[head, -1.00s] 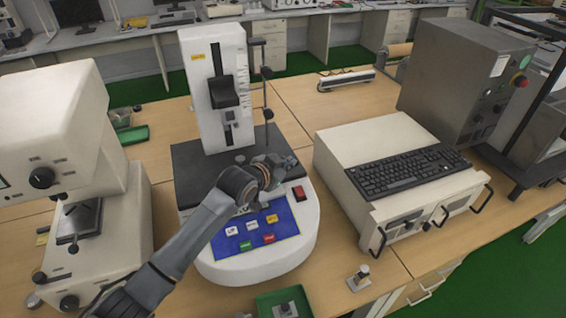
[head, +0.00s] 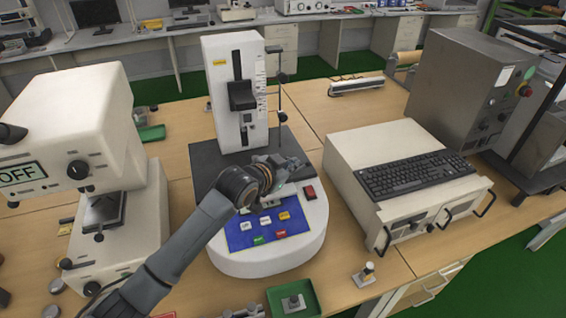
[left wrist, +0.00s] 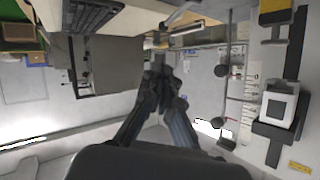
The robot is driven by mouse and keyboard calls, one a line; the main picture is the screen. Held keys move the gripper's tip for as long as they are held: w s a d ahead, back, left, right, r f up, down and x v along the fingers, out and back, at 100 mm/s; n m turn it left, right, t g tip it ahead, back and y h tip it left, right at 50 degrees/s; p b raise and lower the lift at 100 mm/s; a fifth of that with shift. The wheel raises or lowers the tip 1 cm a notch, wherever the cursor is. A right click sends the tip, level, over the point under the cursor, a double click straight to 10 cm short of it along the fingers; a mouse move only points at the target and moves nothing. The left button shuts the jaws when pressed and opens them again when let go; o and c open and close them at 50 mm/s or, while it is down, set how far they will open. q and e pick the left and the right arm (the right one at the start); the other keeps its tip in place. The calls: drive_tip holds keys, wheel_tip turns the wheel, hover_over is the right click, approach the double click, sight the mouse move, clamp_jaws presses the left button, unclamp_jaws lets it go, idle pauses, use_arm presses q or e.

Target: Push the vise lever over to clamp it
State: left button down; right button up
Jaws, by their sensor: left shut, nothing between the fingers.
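The white test machine (head: 228,75) stands mid-table with a tall column, a dark base plate (head: 208,168) and a blue button panel (head: 240,236). A thin upright rod with dark knobs (head: 281,77) stands right of the column. I cannot make out a separate vise lever for certain; my gripper and wrist cover part of the plate. My left gripper (head: 298,164) is over the plate's front right part, fingers pointing right. In the left wrist view its fingers (left wrist: 160,82) are together and empty, and the column's carriage (left wrist: 278,104) is at the right. My right gripper is not in view.
A cream unit (head: 345,150) with a black keyboard (head: 415,175) stands to the right. A white machine with an OFF display (head: 75,95) stands to the left. A green tray (head: 275,300) lies in front. A small metal part (head: 368,272) stands right of the tray.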

use_arm(q)
drive_tip(key=s+r, duration=0.1)
drive_tip(key=r, duration=0.1)
drive_tip(key=s+a+r+b, duration=0.1)
drive_tip(key=s+r, duration=0.1)
drive_tip(key=shift+s+a+r, duration=0.2)
drive_tip(key=shift+s, duration=0.1)
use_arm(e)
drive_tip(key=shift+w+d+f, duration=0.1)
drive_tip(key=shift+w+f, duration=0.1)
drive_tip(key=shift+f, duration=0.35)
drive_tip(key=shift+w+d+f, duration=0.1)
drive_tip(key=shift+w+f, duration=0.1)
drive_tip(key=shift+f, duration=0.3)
use_arm(q)
drive_tip(key=shift+s, duration=0.1)
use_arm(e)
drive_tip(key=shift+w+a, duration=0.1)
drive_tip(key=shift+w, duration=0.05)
use_arm(q)
drive_tip(key=shift+a, duration=0.1)
